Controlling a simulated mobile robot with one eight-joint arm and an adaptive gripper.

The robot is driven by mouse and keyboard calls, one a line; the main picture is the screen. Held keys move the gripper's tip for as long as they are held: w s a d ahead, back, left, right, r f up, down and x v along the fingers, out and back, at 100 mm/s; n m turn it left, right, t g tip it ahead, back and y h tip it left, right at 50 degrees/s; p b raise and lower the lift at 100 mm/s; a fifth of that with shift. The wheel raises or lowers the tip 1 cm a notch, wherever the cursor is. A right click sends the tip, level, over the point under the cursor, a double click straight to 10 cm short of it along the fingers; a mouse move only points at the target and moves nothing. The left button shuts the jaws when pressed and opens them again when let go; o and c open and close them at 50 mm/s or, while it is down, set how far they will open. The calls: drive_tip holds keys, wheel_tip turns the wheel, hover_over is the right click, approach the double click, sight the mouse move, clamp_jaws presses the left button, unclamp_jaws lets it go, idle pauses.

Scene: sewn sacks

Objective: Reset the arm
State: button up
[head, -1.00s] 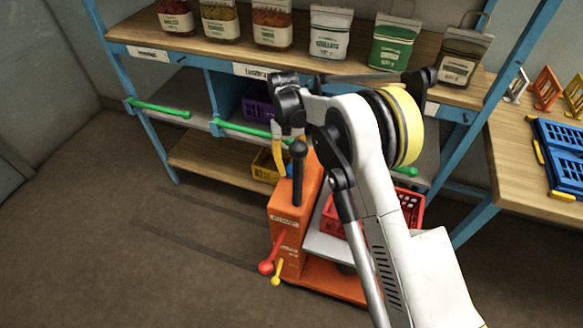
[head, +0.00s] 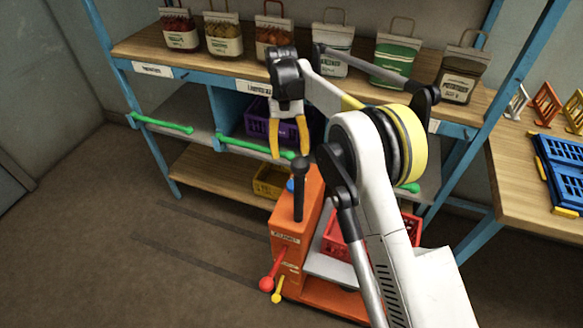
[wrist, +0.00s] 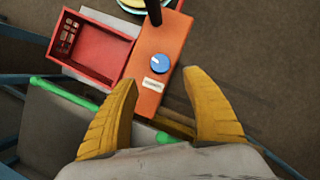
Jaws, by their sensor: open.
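My gripper (head: 289,150) is open and empty. In the head view its two yellow fingers point down in front of the shelf unit, above and behind the orange cart. In the wrist view my gripper (wrist: 166,112) shows its fingers spread apart, with the orange cart (wrist: 160,60) beyond them and nothing between the tips that I can see touching. In the head view the orange cart (head: 288,232) stands on the floor with a black handle, a blue knob, and red and yellow levers.
Sacks, such as a green one (head: 393,62), line the wooden top shelf (head: 140,44). A purple crate (head: 262,128) and a yellow bin (head: 268,182) sit lower. A red crate (head: 335,240) is on the cart. A side table (head: 520,160) stands right. Floor at left is clear.

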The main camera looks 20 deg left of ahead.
drive_tip(key=shift+w+a+r, duration=0.15)
drive_tip(key=shift+w+r, duration=0.05)
drive_tip(key=shift+r, duration=0.45)
drive_tip(key=s+d+r+m+t+y, duration=0.1)
drive_tip(key=s+d+r+t, duration=0.15)
drive_tip(key=d+r, duration=0.75)
drive_tip(key=s+d+r+m+t+y, duration=0.2)
drive_tip(key=s+d+r, duration=0.1)
drive_tip(key=d+r, duration=0.65)
drive_tip(key=s+d+f+m+t, duration=0.1)
drive_tip(key=s+d+f+t, duration=0.2)
drive_tip(key=s+d, duration=0.5)
drive_tip(key=s+d+f+m+t, duration=0.1)
drive_tip(key=s+d+f+t, duration=0.2)
drive_tip(key=s+d, duration=0.6)
drive_tip(key=shift+s+f+m+t+h, duration=0.3)
drive_tip(key=shift+s+f+t+h, duration=0.1)
drive_tip(key=shift+s, duration=0.4)
